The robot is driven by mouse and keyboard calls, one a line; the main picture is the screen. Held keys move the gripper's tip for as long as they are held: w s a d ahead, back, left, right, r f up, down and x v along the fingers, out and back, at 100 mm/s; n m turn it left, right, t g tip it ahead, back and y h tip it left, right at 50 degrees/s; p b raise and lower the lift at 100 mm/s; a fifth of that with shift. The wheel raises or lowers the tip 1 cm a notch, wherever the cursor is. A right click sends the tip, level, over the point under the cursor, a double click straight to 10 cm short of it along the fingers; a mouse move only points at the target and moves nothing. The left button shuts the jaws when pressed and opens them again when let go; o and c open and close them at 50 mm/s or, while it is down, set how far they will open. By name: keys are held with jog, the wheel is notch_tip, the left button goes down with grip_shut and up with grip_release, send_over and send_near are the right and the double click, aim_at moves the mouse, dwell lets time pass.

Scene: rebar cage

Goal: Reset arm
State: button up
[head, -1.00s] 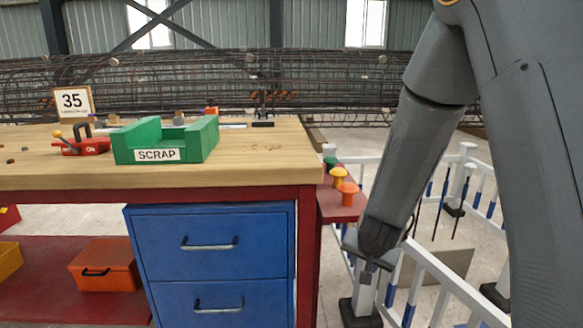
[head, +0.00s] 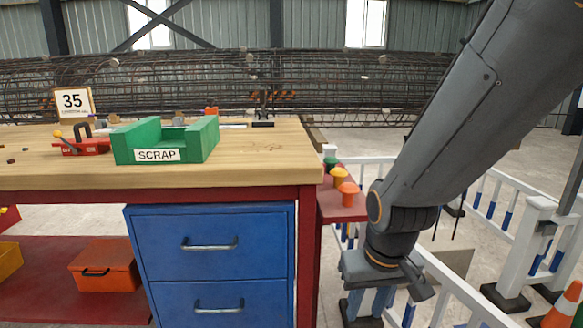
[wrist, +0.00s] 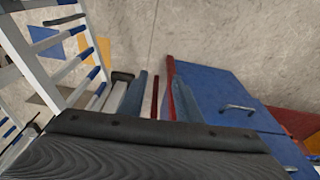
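My gripper (head: 369,303) hangs at the end of my grey arm, pointing down, to the right of the workbench and beside the white railing. In the wrist view, two blue-grey fingers stand apart with nothing held between them; my gripper (wrist: 158,98) is open and empty. Floor, a red strip and railing parts show between and beyond the fingers. The lower fingertips are partly cut off or hard to make out in the head view.
The wooden workbench (head: 250,165) carries a green SCRAP bin (head: 165,140) and a red tool (head: 85,147). A red side shelf with coloured knobs (head: 340,174) and blue drawers (head: 210,245) lie left of my gripper. White railing (head: 450,280) and an orange cone (head: 565,308) stand right.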

jog(key=s+a+r+n+g, duration=0.2)
jog(key=s+a+n, duration=0.3)
jog(key=s+a, duration=0.9)
jog(key=d+r+m+p, duration=0.3)
jog(key=d+r+p, duration=0.6)
jog(key=r+p, duration=0.4)
jog(key=w+d+r+m+p, duration=0.1)
jog(key=d+r+m+p, duration=0.2)
jog(key=d+r+p, duration=0.7)
notch_tip(320, 180, up, 3)
jog(key=p, duration=0.6)
jog(key=shift+w+r+m, duration=0.2)
jog(key=shift+w+m, duration=0.1)
